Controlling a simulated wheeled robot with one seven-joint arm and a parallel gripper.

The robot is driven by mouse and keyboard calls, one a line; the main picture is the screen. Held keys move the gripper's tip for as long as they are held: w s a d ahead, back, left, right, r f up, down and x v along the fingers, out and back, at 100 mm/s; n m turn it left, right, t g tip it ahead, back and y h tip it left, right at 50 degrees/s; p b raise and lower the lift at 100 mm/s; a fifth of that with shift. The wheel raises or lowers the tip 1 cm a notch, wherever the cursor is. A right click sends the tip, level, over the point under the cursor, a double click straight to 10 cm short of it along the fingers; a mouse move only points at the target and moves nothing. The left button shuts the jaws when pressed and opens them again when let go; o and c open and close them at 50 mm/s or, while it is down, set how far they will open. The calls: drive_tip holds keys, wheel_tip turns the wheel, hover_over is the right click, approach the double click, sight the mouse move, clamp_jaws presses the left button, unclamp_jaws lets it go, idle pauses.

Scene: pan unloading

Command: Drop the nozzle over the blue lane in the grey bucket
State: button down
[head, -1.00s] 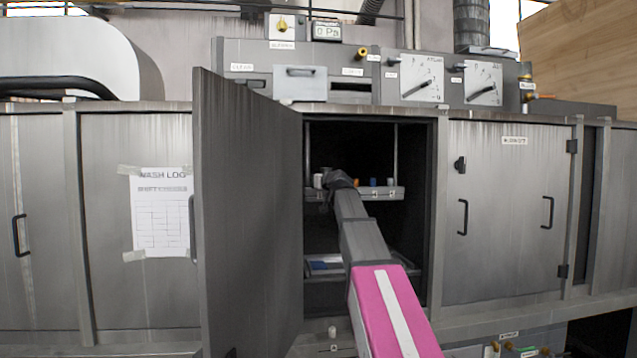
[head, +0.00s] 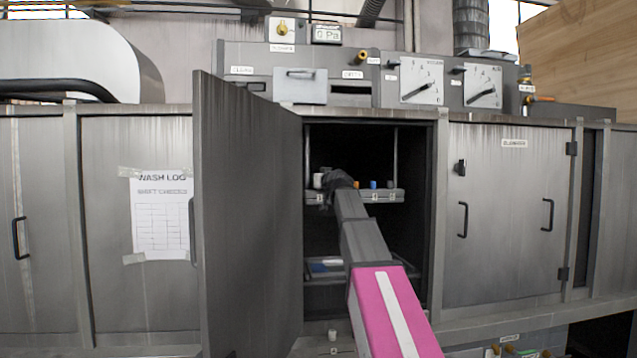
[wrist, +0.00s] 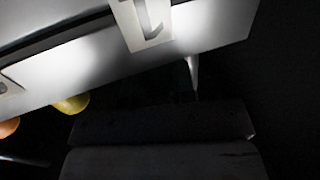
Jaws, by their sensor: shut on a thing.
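My arm reaches through the open cabinet door to a labelled grey rack (head: 355,196) on the upper level. My gripper shows as a dark block in the wrist view (wrist: 160,112), close to the pale front of the rack (wrist: 85,66). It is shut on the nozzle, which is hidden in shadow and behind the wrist. A blue piece (head: 373,184) stands on the rack, right of my wrist, and a white piece (head: 318,180) stands left of it. I cannot make out a grey bucket or the blue lane for certain.
Yellow (wrist: 70,104) and orange (wrist: 9,128) rounded pieces sit along the rack. A lower tray (head: 325,276) with a blue and white patch lies below my arm. The open door (head: 245,220) stands close on the left; the cabinet's right post (head: 437,215) is on the right.

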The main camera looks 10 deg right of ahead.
drive_tip(key=shift+r, duration=0.2)
drive_tip(key=shift+r, duration=1.8)
drive_tip(key=shift+s, duration=0.1)
idle(0.8)
